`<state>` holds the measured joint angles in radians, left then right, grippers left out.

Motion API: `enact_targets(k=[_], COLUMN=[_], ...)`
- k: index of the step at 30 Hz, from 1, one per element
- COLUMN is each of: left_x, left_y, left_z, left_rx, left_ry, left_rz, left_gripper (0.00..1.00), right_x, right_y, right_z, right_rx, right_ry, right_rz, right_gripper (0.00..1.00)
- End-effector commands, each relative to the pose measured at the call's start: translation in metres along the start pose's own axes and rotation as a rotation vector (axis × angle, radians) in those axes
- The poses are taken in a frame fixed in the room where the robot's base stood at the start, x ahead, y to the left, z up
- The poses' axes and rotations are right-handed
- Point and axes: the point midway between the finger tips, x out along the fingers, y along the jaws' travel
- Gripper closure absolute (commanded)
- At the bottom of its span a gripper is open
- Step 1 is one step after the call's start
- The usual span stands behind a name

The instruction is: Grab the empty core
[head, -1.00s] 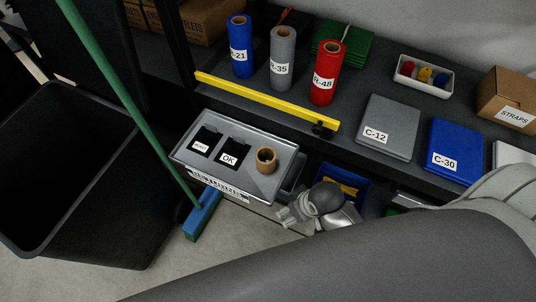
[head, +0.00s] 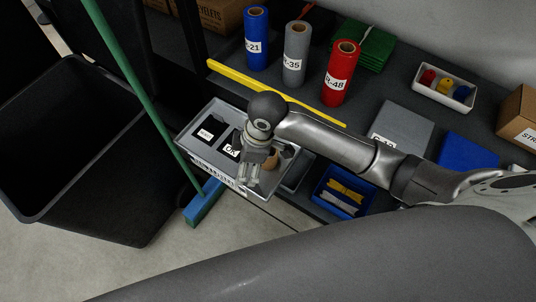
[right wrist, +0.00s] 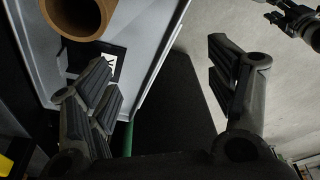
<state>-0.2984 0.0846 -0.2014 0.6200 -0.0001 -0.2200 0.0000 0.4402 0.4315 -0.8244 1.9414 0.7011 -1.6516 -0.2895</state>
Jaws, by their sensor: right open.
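The empty core is a short brown cardboard tube (head: 271,159) standing on the grey tray-like box top (head: 225,112), partly hidden behind my right gripper in the head view. My right gripper (head: 252,172) is over the right part of that top, just in front of the core. In the right wrist view, the core (right wrist: 78,14) shows at the upper left, beyond the left finger and not between the fingers. My right gripper (right wrist: 162,75) is open and empty there. What looks like my left gripper (right wrist: 290,18) shows at the upper right edge, its jaws unclear.
A green broom handle (head: 130,75) and black bin (head: 100,150) are left.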

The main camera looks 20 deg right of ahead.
Motion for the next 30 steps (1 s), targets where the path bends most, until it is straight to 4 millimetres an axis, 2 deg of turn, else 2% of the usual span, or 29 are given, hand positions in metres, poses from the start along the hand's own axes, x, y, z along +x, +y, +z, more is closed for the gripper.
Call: enact_targets(k=[1, 6, 13, 16, 22, 30], left_x=[0.0, 0.001, 0.001, 0.002, 0.005, 0.005], left_y=[0.001, 0.004, 0.007, 0.007, 0.006, 0.004], left_z=[0.0, -0.001, -0.001, -0.001, -0.001, 0.0], left_rx=[0.0, -0.001, -0.003, -0.003, -0.003, -0.004], left_ry=[0.0, 0.001, 0.002, 0.002, 0.002, 0.001], left_rz=[0.001, 0.004, 0.008, 0.008, 0.007, 0.005], left_gripper=[0.6, 0.6, 0.6, 0.6, 0.6, 0.6], right_x=[-0.007, -0.023, -0.036, -0.026, 0.004, 0.026], right_y=[0.014, 0.04, 0.057, 0.057, 0.057, 0.059], right_z=[0.004, 0.022, 0.036, 0.04, 0.048, 0.055], right_rx=[-0.046, -0.151, -0.195, -0.197, -0.196, -0.196], right_ry=[-0.042, -0.161, -0.236, -0.242, -0.24, -0.24], right_rz=[0.006, -0.017, -0.036, -0.04, -0.04, -0.038], right_gripper=[0.22, 0.22, 0.22, 0.22, 0.22, 0.22])
